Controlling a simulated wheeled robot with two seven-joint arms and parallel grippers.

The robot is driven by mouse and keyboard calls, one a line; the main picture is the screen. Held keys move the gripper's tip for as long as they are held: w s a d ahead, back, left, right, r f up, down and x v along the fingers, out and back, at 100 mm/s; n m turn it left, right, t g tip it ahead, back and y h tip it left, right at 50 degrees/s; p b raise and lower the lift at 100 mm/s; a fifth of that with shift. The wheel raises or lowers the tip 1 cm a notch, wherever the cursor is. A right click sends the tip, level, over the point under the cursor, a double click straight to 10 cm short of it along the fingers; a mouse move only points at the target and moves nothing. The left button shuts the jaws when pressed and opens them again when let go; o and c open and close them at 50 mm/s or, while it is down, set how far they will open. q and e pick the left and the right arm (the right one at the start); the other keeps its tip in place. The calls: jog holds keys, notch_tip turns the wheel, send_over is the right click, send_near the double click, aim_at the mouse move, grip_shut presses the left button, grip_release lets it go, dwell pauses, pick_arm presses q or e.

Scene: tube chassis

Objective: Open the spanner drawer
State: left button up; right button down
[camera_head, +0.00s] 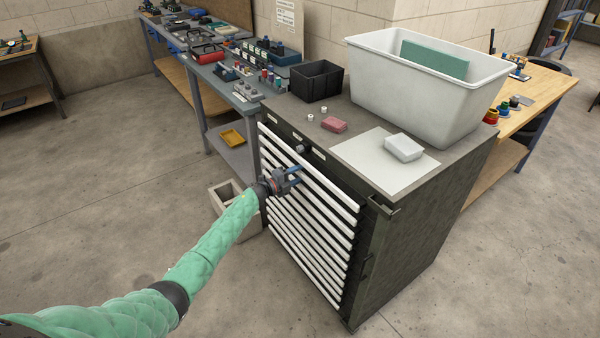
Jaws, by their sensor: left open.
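A dark tool cabinet (410,256) stands in the middle right, with several drawers stacked on its front. Each drawer has a long white bar handle (312,229), and all look closed. I cannot tell which one is the spanner drawer. My left gripper (294,172) is open at the cabinet's front, by the upper drawer bars. My right gripper is not in view.
A stone-coloured box (225,194) stands on the floor left of the cabinet. The floor in front is clear.

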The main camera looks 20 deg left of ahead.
pick_arm(q)
jog(key=shift+w+d, duration=0.4)
jog(key=shift+w, duration=0.05)
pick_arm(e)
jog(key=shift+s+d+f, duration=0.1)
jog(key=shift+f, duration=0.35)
